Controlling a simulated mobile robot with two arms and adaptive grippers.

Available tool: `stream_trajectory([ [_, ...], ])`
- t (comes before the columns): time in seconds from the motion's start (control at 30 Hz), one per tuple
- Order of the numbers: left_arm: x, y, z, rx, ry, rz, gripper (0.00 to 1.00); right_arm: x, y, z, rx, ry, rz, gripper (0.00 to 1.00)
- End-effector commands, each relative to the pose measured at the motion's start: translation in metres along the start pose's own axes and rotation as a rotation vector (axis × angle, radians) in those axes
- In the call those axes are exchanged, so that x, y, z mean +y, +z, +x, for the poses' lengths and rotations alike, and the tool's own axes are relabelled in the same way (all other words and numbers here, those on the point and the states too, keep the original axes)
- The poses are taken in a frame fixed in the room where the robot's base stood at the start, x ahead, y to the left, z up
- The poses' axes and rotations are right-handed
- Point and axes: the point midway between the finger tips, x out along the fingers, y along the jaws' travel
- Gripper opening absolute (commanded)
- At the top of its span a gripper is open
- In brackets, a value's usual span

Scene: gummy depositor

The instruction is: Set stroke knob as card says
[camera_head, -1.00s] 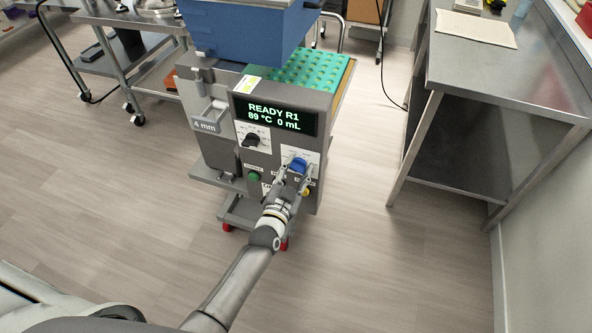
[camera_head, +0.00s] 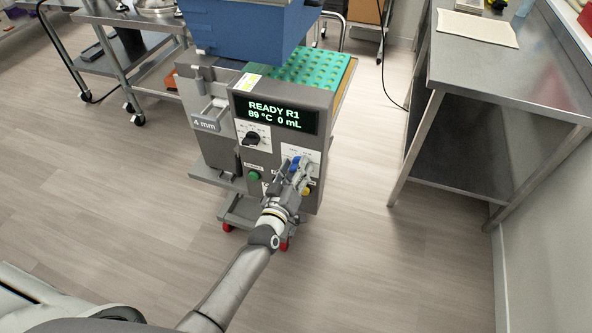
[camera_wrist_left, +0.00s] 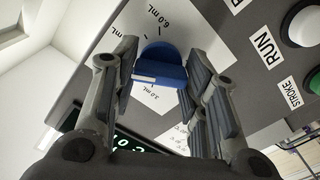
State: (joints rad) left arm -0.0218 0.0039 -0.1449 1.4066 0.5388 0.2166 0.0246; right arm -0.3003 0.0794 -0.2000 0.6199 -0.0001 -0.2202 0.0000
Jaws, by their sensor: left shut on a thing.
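The blue stroke knob (camera_head: 294,163) is on the front panel of the grey depositor (camera_head: 325,103), right of centre. In the left wrist view the knob (camera_wrist_left: 160,55) shows a white pointer bar, among labels including "6.0 mL" and "3.0 mL". My left gripper (camera_head: 298,171) is at the knob with a finger on each side, shut on it; the fingers also show in the left wrist view (camera_wrist_left: 160,82). The display (camera_head: 274,114) reads "READY R1", "89 °C 0 mL". I cannot identify a readable instruction card. My right gripper is out of view.
A black dial (camera_head: 252,139), a green button (camera_head: 255,175) and a yellow button (camera_head: 307,191) are close around the knob. A green mould tray (camera_head: 310,68) lies behind the display. A steel table (camera_head: 450,72) with a paper sheet (camera_head: 477,28) stands right; floor between is clear.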

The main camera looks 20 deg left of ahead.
Motion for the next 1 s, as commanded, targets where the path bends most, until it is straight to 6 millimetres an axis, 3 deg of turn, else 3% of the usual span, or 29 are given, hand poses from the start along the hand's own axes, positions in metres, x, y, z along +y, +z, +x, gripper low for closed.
stream_trajectory([
  [0.5, -0.002, 0.002, -0.001, -0.003, -0.001, -0.414, 0.17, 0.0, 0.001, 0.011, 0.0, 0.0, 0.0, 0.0],
  [1.0, -0.002, 0.002, -0.001, -0.004, -0.002, -0.547, 0.17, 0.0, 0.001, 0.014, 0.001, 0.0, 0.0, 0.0],
])
